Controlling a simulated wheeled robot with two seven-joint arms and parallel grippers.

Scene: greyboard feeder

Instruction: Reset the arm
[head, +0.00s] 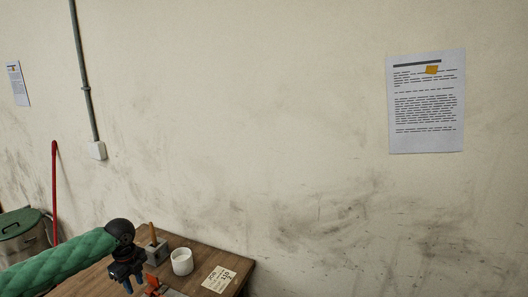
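My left arm comes in from the lower left in a green quilted sleeve and ends in a round black joint. My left gripper (128,277) is a small dark shape below that joint, over the left part of the wooden table (207,259). It is too small and dark to tell whether its fingers are open or shut. No held thing can be made out. My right arm and gripper are not in view.
On the table stand a grey block with a wooden handle (156,249), a white cup (182,262) and a paper card (219,279). An orange item (155,286) is partly cut off. A green-lidded bin (20,224) and red pole (55,190) are left. The wall behind carries a notice (426,110).

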